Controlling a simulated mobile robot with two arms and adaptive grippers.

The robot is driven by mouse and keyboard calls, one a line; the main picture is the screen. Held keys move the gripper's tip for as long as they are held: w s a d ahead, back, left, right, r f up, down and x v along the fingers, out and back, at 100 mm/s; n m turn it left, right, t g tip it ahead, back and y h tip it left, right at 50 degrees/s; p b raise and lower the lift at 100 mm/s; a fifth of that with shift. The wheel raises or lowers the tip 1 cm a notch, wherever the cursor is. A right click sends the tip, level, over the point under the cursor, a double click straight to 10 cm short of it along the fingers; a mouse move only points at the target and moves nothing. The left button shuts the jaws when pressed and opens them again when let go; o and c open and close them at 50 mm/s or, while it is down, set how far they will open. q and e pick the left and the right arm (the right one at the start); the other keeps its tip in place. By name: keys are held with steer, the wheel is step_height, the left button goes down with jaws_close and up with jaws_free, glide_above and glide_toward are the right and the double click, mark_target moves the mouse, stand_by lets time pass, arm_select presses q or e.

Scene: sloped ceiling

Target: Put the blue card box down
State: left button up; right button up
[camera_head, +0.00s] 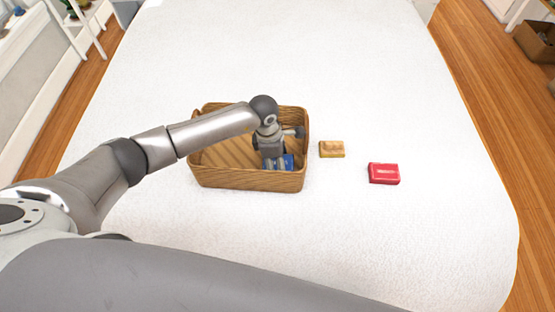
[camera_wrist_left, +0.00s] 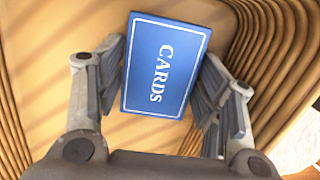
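The blue card box (camera_head: 288,161) lies inside the brown wooden basket (camera_head: 250,179), near its right end. In the left wrist view the box (camera_wrist_left: 163,65) shows its blue face with white "CARDS" lettering, slightly tilted, over the basket floor. My left gripper (camera_head: 274,160) reaches down into the basket. Its two fingers (camera_wrist_left: 163,75) are spread on either side of the box, with a gap visible at the lower right. Whether a fingertip touches the box is hard to tell. My right gripper is not in view.
A small tan box (camera_head: 332,149) and a red box (camera_head: 384,173) lie right of the basket on the white surface (camera_head: 420,90). The basket walls (camera_wrist_left: 268,50) rise close around my left gripper. The white surface behind the basket is clear.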

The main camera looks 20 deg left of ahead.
arm_select(q)
steer(key=shift+r, duration=0.1)
steer(key=shift+r, duration=0.2)
step_height(320, 180, up, 12)
steer(key=a+b, duration=0.1)
steer(key=b, duration=0.1)
steer(key=shift+s+a+f, duration=0.2)
steer(key=shift+s+a, duration=0.05)
steer(key=shift+a, duration=0.15)
